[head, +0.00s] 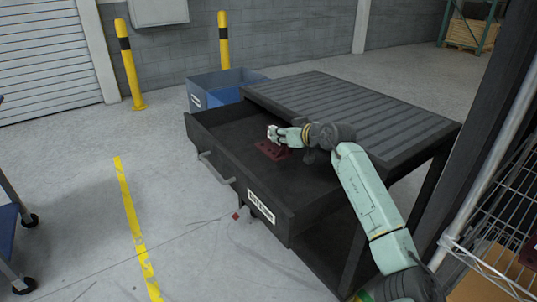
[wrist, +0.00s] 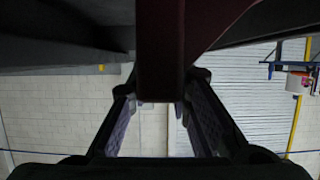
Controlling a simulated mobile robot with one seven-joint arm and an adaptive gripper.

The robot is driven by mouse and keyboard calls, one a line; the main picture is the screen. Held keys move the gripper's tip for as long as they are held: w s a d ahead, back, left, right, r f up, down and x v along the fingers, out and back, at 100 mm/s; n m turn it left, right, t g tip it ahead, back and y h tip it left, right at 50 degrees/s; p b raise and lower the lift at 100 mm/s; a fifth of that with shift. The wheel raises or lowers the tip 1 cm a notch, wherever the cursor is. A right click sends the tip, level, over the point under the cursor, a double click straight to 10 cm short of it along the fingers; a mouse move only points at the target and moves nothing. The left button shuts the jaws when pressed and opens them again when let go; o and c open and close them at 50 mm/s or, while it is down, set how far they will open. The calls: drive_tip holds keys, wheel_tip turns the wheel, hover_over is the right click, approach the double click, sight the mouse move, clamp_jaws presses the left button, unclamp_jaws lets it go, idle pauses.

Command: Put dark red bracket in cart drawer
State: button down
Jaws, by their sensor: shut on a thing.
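The dark red bracket (head: 271,151) is in the open drawer of the black cart, at or just above the drawer floor; I cannot tell if it touches. My gripper (head: 273,134) is shut on it, reaching in over the drawer's right side. In the wrist view the bracket (wrist: 162,50) is a dark upright piece between the two fingers (wrist: 165,88). The cart drawer (head: 215,147) is pulled out to the front left, with a metal handle and a white label on its front. No other thing shows in it.
The ribbed cart top (head: 350,108) stands behind and right of the drawer. A blue bin (head: 203,86) is behind the cart. A wire rack (head: 510,215) is close on the right. A blue cart (head: 10,225) is at far left. Floor left of the drawer is mostly clear.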

sight(281, 145)
wheel_tip(281, 145, down, 4)
drive_tip(key=shift+s+d+r+p, duration=0.1)
drive_tip(key=shift+d+p, duration=0.05)
drive_tip(key=shift+p, duration=0.15)
drive_tip(key=shift+f, duration=2.2)
drive_tip(key=shift+p, duration=0.3)
drive_tip(key=c, duration=1.5)
unclamp_jaws()
drive_tip(key=shift+f, duration=0.1)
drive_tip(key=shift+o, duration=0.2)
